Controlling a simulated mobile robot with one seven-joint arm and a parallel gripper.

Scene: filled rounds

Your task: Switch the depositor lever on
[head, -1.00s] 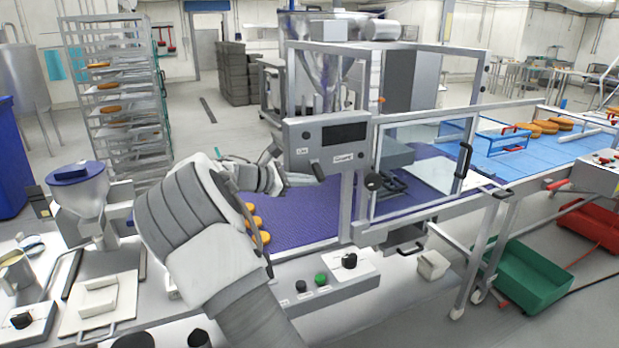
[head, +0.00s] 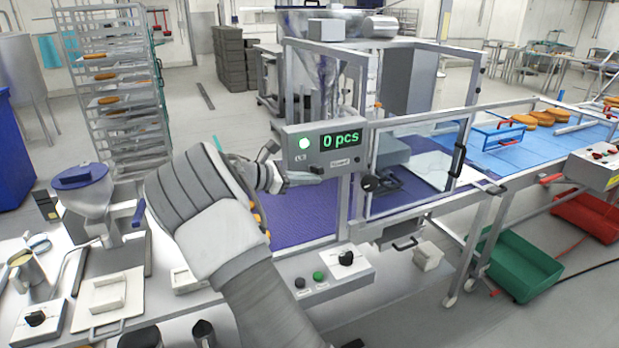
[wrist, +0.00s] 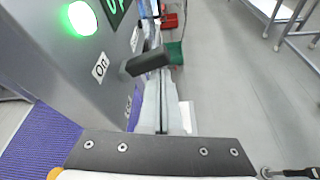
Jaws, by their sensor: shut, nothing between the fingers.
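The depositor control box (head: 320,147) is a grey panel on the machine frame. Its display (head: 339,140) reads "0 pcs" in green and a green lamp (head: 304,143) is lit. The dark lever (head: 316,170) is at the box's lower edge. In the wrist view the black lever (wrist: 147,62) sticks out beside the label "On" (wrist: 101,67), below the lit lamp. My gripper (head: 298,181) is shut and empty, just below and left of the lever. Its dark bar (wrist: 160,152) crosses the bottom of the wrist view, apart from the lever. The fingertips are hard to make out.
A clear guard door (head: 415,165) with a black handle stands right of the box. The purple belt (head: 300,222) runs behind my gripper. A switch box (head: 345,258) sits on the front ledge.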

